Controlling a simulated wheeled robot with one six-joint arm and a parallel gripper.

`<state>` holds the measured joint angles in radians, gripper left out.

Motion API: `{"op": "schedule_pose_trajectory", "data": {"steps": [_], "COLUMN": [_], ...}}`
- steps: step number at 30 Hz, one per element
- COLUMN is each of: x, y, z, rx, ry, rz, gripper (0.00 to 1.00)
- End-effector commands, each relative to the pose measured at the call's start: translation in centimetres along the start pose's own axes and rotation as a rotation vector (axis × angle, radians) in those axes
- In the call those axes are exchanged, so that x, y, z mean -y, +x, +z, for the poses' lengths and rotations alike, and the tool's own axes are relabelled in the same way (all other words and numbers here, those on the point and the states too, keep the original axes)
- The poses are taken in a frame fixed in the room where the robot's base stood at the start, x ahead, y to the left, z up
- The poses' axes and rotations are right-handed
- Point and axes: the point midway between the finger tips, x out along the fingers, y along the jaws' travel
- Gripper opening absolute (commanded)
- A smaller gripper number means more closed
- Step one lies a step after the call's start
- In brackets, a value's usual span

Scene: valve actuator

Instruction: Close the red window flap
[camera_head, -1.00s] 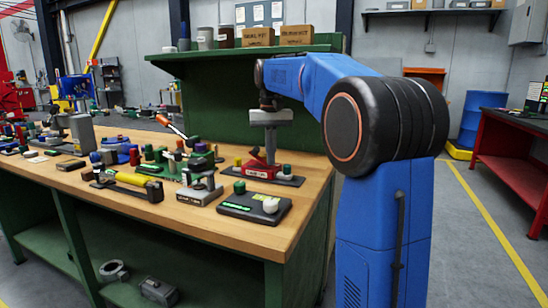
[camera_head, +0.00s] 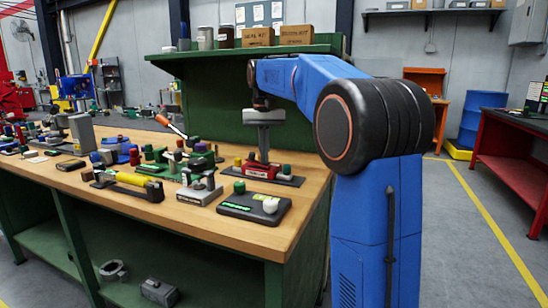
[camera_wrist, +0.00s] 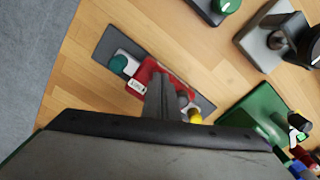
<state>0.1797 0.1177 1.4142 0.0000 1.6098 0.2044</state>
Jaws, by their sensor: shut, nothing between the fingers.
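The red window flap unit (camera_head: 263,170) sits on a dark base plate (camera_head: 289,181) near the right end of the bench. Its red part looks low and flat. A green knob (camera_head: 285,169) is to its right and a yellow knob (camera_head: 238,162) to its left. My gripper (camera_head: 264,157) points down over the unit, shut and empty, its tips at or just above the red part. In the wrist view the fingers (camera_wrist: 160,85) cover part of the red piece (camera_wrist: 143,78). I cannot tell whether they touch.
A grey valve block (camera_head: 199,191) and a yellow-handled tool (camera_head: 138,180) are to the left. The green back panel (camera_head: 225,100) stands behind. Bare wood (camera_head: 280,238) shows at the front.

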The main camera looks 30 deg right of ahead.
Motion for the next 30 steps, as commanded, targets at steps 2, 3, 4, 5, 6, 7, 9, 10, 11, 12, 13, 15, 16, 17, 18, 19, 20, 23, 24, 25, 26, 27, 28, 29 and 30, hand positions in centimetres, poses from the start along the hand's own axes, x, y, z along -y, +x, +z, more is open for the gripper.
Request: {"op": "schedule_pose_trajectory", "data": {"steps": [2, 3, 4, 5, 6, 7, 9, 10, 11, 12, 13, 15, 16, 17, 18, 19, 20, 23, 24, 25, 26, 27, 28, 29, 30], "x": [0.2, 0.3, 0.3, 0.4, 0.5, 0.5, 0.7, 0.7, 0.8, 0.8, 0.9, 1.1, 1.1, 1.2, 1.3, 1.3, 1.4, 1.6, 1.7, 1.8, 1.8, 1.9, 2.0, 2.0, 2.1], "y": [0.0, 0.0, 0.0, 0.0, 0.0, 0.0, 0.0, 0.0, 0.0, 0.0, 0.0, 0.0, 0.0, 0.0, 0.0, 0.0, 0.0, 0.0, 0.0, 0.0, 0.0, 0.0, 0.0, 0.0, 0.0], "z": [-0.1, -0.2, -0.2, -0.2, -0.3, -0.3, -0.4, -0.4, -0.5, -0.5, -0.6, -0.6, -0.7, -0.7, -0.8, -0.8, -0.8, -0.9, -1.0, -1.0, -1.1, -1.1, -1.1, -1.2, -1.2], "rx": [0.000, 0.001, 0.001, 0.001, 0.001, 0.001, 0.001, 0.000, 0.000, 0.000, 0.000, 0.000, 0.000, 0.000, 0.000, -0.001, -0.001, 0.000, 0.000, 0.000, 0.000, 0.000, 0.000, 0.000, -0.001], "ry": [0.000, 0.000, 0.000, 0.000, 0.000, 0.000, 0.000, 0.000, 0.000, 0.001, 0.001, 0.001, 0.001, 0.001, 0.001, 0.001, 0.001, 0.001, 0.000, 0.000, 0.000, 0.000, 0.000, 0.000, 0.000], "rz": [0.000, 0.000, 0.000, 0.000, 0.000, 0.000, 0.000, 0.000, 0.000, 0.000, 0.000, 0.000, 0.000, 0.000, 0.000, 0.000, 0.000, 0.000, 0.000, 0.000, 0.000, 0.000, 0.000, 0.000, 0.000], "gripper": [0.00, 0.00, 0.00, 0.00, 0.00, 0.00, 0.00, 0.00, 0.00, 0.00, 0.00, 0.00, 0.00, 0.00, 0.00, 0.00, 0.00, 0.00, 0.00, 0.00, 0.00, 0.00, 0.00, 0.00, 0.00]}}
